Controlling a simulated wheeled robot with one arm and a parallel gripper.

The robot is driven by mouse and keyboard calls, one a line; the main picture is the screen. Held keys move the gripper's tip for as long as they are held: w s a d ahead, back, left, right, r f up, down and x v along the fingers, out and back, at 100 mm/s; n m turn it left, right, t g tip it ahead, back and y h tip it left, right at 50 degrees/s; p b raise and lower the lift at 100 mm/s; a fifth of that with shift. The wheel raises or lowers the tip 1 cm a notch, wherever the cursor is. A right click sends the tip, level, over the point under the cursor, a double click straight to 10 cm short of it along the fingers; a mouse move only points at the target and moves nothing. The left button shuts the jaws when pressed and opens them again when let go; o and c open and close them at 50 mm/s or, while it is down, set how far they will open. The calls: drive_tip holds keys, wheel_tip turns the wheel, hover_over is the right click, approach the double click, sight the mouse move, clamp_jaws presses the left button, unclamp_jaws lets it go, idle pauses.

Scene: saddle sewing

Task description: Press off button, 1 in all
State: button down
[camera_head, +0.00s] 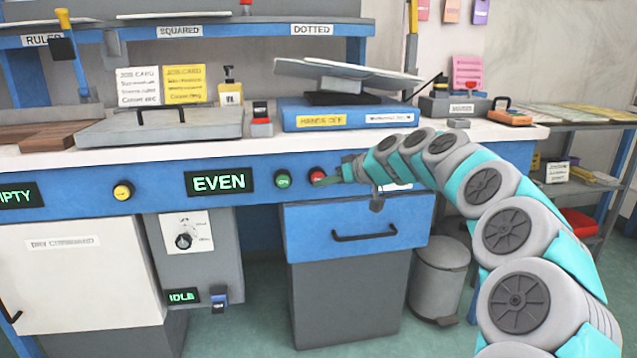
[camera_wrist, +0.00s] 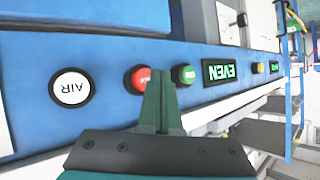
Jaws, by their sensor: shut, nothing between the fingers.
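The red button (camera_head: 317,174), whose label is too small to read surely, is on the blue front panel, just right of the green button (camera_head: 283,179). My gripper (camera_head: 326,182) is shut and empty, its tip close to the red button's lower right in the head view. In the wrist view the red button (camera_wrist: 139,78) and green button (camera_wrist: 184,75) flank the shut fingertips (camera_wrist: 160,75), which partly cover the red one's edge. I cannot tell whether the fingers touch it.
A lit EVEN display (camera_head: 221,182) and a yellow button (camera_head: 123,191) are further left on the panel. A round AIR dial (camera_wrist: 71,88) is beside the red button in the wrist view. A drawer handle (camera_head: 364,235) juts out below, and a bin (camera_head: 440,280) stands right.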

drive_tip(key=shift+s, duration=0.1)
drive_tip(key=shift+s+d+b, duration=0.25)
drive_tip(key=shift+s+b, duration=0.2)
drive_tip(key=shift+s, duration=0.3)
drive_tip(key=shift+s+d+b, duration=0.25)
drive_tip(key=shift+s+b, duration=0.15)
drive_tip(key=shift+s, duration=0.4)
drive_tip(key=shift+s+d+b, duration=0.25)
drive_tip(key=shift+s+b, duration=0.2)
drive_tip(key=shift+s, duration=0.3)
